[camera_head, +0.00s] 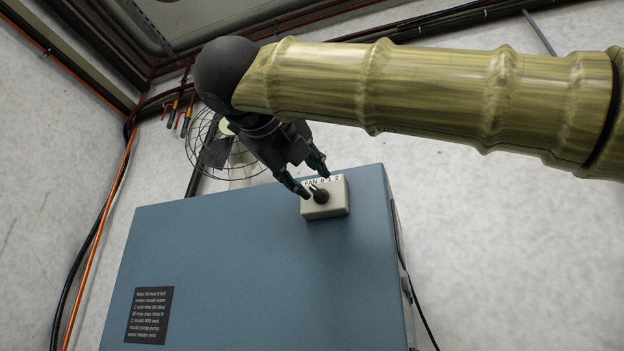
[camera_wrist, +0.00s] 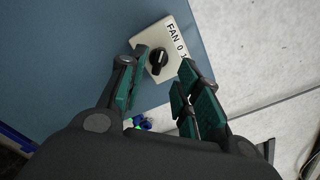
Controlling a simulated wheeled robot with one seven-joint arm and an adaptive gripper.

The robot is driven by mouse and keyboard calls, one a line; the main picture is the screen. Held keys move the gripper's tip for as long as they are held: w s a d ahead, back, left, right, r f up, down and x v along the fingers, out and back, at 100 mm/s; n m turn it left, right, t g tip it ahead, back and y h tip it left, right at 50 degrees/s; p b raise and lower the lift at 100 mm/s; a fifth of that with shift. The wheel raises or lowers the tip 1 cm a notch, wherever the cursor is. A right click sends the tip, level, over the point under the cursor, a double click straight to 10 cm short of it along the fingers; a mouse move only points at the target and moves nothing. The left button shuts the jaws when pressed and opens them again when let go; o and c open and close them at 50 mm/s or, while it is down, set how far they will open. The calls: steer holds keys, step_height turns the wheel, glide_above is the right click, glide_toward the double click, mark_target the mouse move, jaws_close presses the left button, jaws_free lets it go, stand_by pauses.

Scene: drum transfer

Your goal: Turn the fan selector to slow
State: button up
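The fan selector is a black round knob (camera_head: 321,196) on a small pale box (camera_head: 335,209) at the top right of a blue cabinet face. The box is labelled "FAN 0 1 2". In the wrist view the knob (camera_wrist: 159,63) shows a white pointer line, and the "2" is cut off or hidden. I cannot tell for sure which number the pointer marks. My gripper (camera_head: 313,180) is open in front of the box. I cannot tell whether either finger touches the box.
The blue cabinet (camera_head: 240,260) fills the lower middle and carries a black text label (camera_head: 149,315). A caged fan (camera_head: 215,145) stands behind my wrist. Cables (camera_head: 95,225) run down the left wall. A dark cable (camera_head: 420,305) hangs at the cabinet's right side.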

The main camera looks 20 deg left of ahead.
mark_target(314, 190)
steer(key=w+p, duration=0.2)
steer(key=w, duration=0.2)
steer(key=shift+w+r, duration=0.1)
steer(key=shift+w, duration=0.1)
steer(key=shift+w+d, duration=0.15)
steer(key=shift+w, duration=0.35)
steer(key=shift+c, duration=0.6)
steer(key=shift+s, duration=0.1)
jaws_close()
steer(key=shift+a, duration=0.2)
